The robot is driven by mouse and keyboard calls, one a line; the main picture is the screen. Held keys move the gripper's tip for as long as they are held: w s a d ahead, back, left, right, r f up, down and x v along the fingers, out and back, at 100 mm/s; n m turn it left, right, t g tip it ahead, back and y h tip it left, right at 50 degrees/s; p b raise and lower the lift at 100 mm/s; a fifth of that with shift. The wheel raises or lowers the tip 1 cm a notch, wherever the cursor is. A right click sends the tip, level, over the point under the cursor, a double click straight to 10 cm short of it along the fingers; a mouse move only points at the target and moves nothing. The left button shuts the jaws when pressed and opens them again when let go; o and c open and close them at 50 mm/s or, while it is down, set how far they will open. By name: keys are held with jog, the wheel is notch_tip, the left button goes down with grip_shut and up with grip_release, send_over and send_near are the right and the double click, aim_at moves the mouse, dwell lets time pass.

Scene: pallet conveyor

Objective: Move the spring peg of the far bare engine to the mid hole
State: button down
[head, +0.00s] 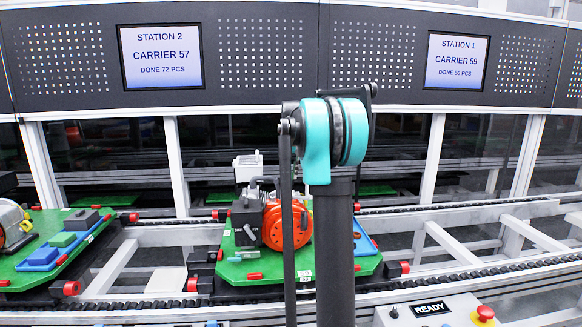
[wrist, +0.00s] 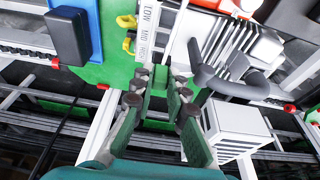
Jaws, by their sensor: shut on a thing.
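The engine (head: 250,225) with an orange round cover stands on a green carrier (head: 235,272) in the head view, partly hidden by my arm. In the wrist view its silver fins (wrist: 240,50) and dark handle show. A strip (wrist: 150,30) with LOW, MID and a partly covered third label lies beside it on the green carrier. The holes cannot be made out.
A white vented box (wrist: 230,130) is close to the right of my fingers. Another green carrier (head: 30,270) holds another engine (head: 12,225) at left.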

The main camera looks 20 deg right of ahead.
aim_at(291, 183)
jog(key=shift+f, duration=3.1)
jog(key=c, duration=1.4)
grip_release()
jog(key=shift+c, duration=0.2)
jog(key=v, duration=1.2)
